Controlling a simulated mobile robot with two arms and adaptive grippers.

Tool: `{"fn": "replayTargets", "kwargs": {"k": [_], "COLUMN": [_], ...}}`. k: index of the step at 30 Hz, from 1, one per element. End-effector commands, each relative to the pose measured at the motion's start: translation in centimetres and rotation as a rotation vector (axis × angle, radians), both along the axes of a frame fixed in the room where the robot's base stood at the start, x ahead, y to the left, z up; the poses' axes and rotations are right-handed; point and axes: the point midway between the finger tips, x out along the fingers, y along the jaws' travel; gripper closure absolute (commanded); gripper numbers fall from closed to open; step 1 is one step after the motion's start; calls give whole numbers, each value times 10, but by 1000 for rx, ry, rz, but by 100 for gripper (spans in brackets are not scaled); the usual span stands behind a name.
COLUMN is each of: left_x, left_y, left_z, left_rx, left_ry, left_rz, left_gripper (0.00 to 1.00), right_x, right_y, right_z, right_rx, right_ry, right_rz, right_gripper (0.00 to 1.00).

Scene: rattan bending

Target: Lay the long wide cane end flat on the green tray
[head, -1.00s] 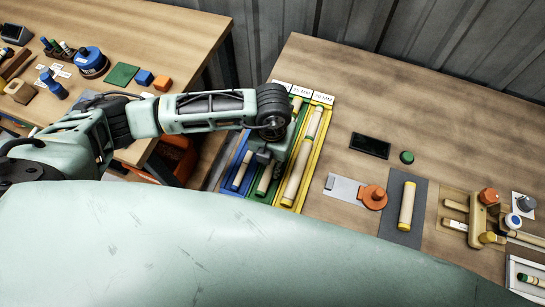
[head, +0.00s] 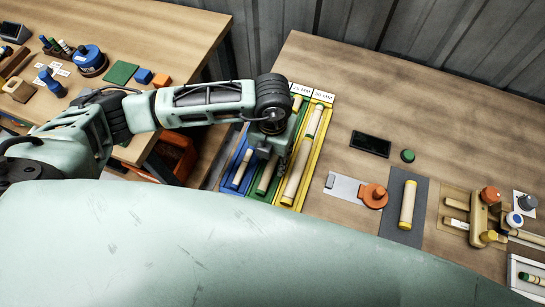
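The green tray (head: 253,190) is the middle one of three narrow trays on the table, partly hidden under my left gripper. A pale cane piece (head: 265,178) shows at its near end, below the gripper, and another pale piece (head: 297,103) shows at its far end. I cannot tell whether these touch the gripper or which is the long wide cane end. My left gripper (head: 268,150) points down over the green tray. Its fingertips are mostly hidden, so its opening is unclear. My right gripper is not in view.
The blue tray (head: 228,180) with a short cane lies to the left. The yellow tray (head: 325,128) on the right holds canes (head: 295,175), one with a green band. Further right are a dark device (head: 371,145), a green button (head: 408,156), an orange knob (head: 374,196) and a cane on a grey mat (head: 420,208).

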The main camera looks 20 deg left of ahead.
Motion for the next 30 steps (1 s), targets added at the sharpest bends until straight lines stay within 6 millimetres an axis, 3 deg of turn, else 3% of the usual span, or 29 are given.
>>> {"fn": "replayTargets", "kwargs": {"k": [9, 15, 30], "left_x": [1, 1, 0], "left_y": [0, 0, 1], "left_z": [66, 94, 102], "left_rx": [-2, 0, 0], "left_ry": [-6, -3, 0], "left_rz": [-3, -1, -1], "left_gripper": [61, 61, 61], "right_x": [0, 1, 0], "right_y": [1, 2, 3], "right_z": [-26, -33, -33], "right_rx": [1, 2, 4], "right_ry": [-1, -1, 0], "right_rz": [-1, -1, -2], "right_gripper": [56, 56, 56]}}
